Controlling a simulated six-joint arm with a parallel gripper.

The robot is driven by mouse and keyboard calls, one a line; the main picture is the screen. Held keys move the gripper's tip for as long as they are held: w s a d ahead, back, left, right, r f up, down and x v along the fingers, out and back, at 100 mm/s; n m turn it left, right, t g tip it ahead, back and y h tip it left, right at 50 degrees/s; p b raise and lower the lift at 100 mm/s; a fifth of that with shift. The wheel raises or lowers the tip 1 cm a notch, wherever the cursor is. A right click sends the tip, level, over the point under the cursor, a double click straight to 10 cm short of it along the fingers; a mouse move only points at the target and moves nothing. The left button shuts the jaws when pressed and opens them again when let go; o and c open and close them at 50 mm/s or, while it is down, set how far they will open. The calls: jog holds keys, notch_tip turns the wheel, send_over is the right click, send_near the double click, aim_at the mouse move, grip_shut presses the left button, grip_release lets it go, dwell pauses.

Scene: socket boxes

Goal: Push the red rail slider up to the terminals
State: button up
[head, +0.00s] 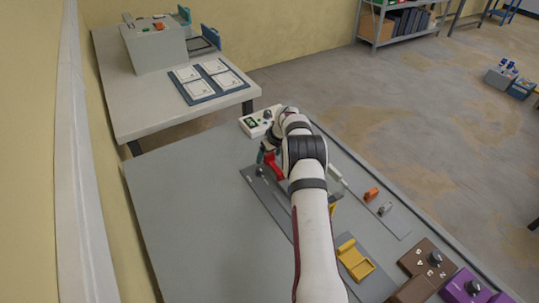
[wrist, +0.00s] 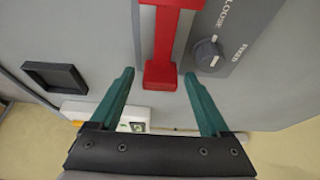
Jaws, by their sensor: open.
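The red rail slider (head: 275,166) stands on the dark grey rail plate (head: 268,199) in the head view, partly hidden by my arm. In the wrist view the red slider (wrist: 163,50) has a long bar ending in a wider block. My gripper (wrist: 158,75) is open, with one teal finger on each side of that block and gaps visible on both sides. In the head view only a little teal of my gripper (head: 261,156) shows beside the slider. I cannot tell which parts are the terminals.
A knob (wrist: 208,53) marked LOOSE and FIXED sits beside the slider. A black square frame (wrist: 56,77) lies to the left. A white box (head: 250,123) stands near the far edge. A yellow bracket (head: 355,260) and brown box (head: 426,262) are at right. The table's left is clear.

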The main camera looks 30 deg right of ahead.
grip_shut()
dwell(0.4)
dwell(1.0)
